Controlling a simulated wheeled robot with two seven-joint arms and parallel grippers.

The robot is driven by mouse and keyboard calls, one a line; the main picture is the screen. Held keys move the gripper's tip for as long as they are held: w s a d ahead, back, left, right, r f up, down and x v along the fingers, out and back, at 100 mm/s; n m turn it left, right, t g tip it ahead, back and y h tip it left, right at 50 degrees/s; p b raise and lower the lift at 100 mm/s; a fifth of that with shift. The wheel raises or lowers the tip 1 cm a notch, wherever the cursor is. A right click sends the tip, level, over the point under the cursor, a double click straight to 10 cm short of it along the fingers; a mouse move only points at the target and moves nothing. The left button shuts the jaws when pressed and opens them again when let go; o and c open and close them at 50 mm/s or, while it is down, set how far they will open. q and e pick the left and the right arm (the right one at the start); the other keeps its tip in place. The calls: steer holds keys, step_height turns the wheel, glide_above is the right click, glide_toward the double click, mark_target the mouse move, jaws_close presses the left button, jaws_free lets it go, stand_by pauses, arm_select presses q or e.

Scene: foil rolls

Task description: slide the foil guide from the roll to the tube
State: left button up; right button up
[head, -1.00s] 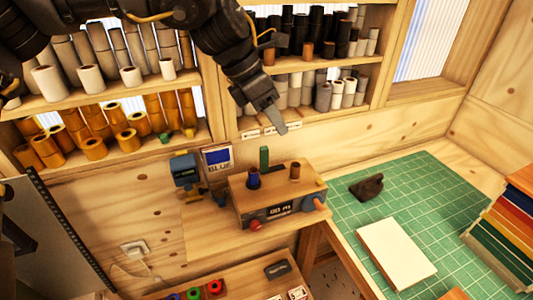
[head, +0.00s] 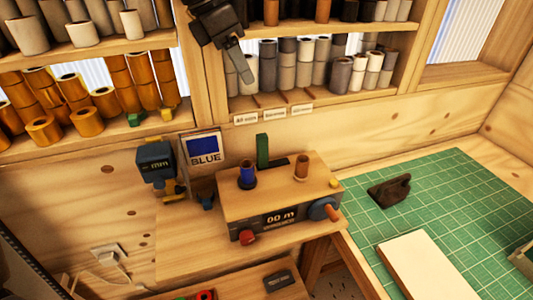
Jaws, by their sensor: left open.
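A wooden winding box (head: 265,193) stands on the bench with a display reading "00 m". A blue roll (head: 247,173) stands on its left peg and a brown tube (head: 301,166) on its right peg. A green upright piece (head: 262,150), which looks like the foil guide, stands behind them, nearer the blue roll, at the left end of a dark slot (head: 278,162). My left gripper (head: 246,74) is open and empty, high above the box in front of the shelves, apart from everything. My right gripper is out of view.
Shelves of gold rolls (head: 103,103) and grey rolls (head: 287,62) line the back wall. A sign reading "BLUE" (head: 205,148) and a dark gauge (head: 156,160) stand left of the box. A green mat (head: 420,195) with a pale block (head: 430,268) lies right.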

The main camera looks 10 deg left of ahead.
arm_select(q)
steer(key=b, duration=0.4)
glide_toward(261, 136)
steer(key=b+x, duration=0.3)
steer(key=x, duration=1)
steer(key=shift+a+b, duration=0.1)
steer(key=shift+b, duration=0.3)
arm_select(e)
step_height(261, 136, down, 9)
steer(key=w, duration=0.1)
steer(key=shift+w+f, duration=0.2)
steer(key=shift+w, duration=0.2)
arm_select(q)
jaws_close()
steer(key=shift+r, duration=0.1)
